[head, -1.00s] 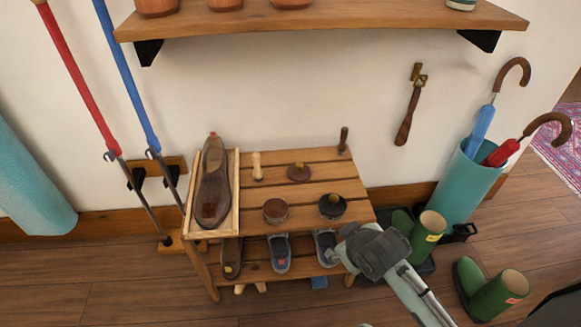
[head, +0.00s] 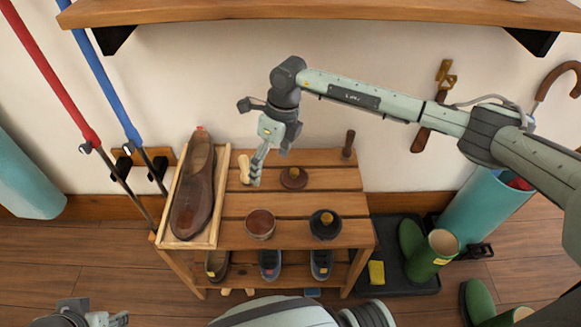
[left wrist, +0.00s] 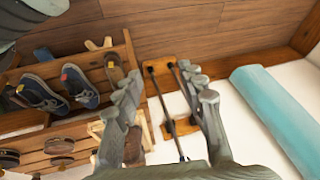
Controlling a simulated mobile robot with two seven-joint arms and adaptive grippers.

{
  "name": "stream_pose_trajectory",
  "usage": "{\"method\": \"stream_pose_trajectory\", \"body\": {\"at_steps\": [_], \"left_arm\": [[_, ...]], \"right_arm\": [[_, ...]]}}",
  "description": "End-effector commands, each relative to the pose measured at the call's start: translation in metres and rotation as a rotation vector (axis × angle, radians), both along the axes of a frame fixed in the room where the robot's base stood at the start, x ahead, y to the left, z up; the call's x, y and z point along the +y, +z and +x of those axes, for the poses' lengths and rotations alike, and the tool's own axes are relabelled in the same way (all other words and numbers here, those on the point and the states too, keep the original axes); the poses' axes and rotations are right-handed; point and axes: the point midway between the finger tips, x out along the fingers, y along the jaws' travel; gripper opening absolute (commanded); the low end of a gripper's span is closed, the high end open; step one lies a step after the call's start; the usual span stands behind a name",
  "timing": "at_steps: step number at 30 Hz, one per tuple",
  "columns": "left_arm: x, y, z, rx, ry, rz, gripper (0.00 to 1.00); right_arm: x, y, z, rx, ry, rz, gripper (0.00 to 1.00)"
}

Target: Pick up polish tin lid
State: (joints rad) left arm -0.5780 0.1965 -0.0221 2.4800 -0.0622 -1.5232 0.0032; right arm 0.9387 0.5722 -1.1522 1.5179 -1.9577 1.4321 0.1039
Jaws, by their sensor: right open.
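A dark red-brown disc with a small knob, which looks like the polish tin lid (head: 293,179), lies on the rear slats of the wooden shoe rack's top (head: 232,205). A round brown tin (head: 260,224) stands in front of it. My right gripper (head: 257,172) is open and points down just left of the lid, close to a pale wooden-handled item (head: 244,168); its exact height above the slats is hard to tell. My left gripper (head: 108,319) is at the lower left; in the left wrist view its fingers (left wrist: 163,88) are apart with nothing between them.
A black round piece with a knob (head: 325,224) stands right of the brown tin. A brown shoe (head: 193,195) sits in a wooden tray at the rack's left. A dark upright handle (head: 348,145) stands at the back right. A shelf (head: 300,14) overhangs above.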

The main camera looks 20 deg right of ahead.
Motion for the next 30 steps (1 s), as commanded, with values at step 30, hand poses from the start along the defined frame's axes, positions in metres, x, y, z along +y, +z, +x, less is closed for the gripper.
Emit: {"method": "stream_pose_trajectory", "body": {"at_steps": [30], "left_arm": [[-0.012,0.001,0.012,-0.061,-0.025,-0.024,0.4]], "right_arm": [[-0.062,-0.073,0.018,0.003,-0.014,-0.201,0.91]]}}
